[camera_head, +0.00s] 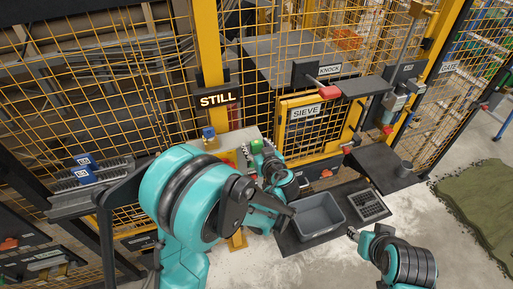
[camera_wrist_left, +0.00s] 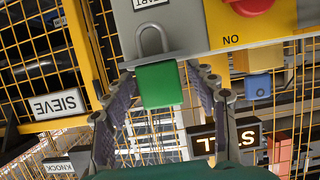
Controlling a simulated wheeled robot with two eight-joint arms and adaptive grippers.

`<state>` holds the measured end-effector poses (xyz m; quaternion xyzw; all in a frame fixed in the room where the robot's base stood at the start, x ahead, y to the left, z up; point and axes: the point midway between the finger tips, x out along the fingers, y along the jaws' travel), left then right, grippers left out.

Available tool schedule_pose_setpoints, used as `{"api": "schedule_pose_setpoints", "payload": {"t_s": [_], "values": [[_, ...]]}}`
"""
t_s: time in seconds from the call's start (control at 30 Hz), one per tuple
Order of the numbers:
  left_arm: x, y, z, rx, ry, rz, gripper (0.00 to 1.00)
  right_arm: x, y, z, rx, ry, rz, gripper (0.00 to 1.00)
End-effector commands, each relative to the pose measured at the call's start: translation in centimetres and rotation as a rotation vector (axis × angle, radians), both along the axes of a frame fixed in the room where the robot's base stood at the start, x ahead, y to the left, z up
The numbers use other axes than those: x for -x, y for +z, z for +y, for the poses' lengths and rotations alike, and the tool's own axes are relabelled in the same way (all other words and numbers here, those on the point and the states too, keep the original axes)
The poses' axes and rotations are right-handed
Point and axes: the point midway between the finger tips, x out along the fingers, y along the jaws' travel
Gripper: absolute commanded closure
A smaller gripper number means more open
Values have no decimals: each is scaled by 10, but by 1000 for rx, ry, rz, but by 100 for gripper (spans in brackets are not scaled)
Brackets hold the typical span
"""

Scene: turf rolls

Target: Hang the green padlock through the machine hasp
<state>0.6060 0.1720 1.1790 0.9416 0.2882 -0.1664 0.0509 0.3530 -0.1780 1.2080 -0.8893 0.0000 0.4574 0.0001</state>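The green padlock (camera_wrist_left: 160,85) shows in the left wrist view, its grey shackle against a grey panel (camera_wrist_left: 185,30). Whether the shackle hangs on anything there I cannot tell. My left gripper (camera_wrist_left: 166,88) has a finger on each side of the padlock body, with gaps visible on both sides. In the head view my left gripper (camera_head: 257,148) is at the control box, small and partly covered by my arm. My right gripper (camera_head: 352,234) is low right of the grey bin, too small to read its fingers. I cannot make out the hasp clearly.
A red button (camera_wrist_left: 248,5) sits on the yellow panel beside the padlock. A blue padlock (camera_head: 209,133) is left of the control box. The SIEVE gate (camera_head: 308,130) and yellow mesh fence stand behind. A grey bin (camera_head: 320,215) and a dark tray (camera_head: 369,205) lie below.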

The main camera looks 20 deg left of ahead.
Motion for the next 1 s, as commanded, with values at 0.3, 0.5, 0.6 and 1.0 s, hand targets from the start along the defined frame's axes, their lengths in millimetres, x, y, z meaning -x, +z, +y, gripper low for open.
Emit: {"api": "schedule_pose_setpoints", "payload": {"t_s": [0.3,0.5,0.6,1.0], "values": [[0,0,0,0,0,0,97,0,0,0,0,0,0,60],[0,2,0,0,0,0,97,0,0,0,0,0,0,60],[1,8,0,0,0,0,97,0,2,0,0,0,0,60],[13,61,-33,-1,-7,0,97,0,11,0,0,0,0,60]]}}
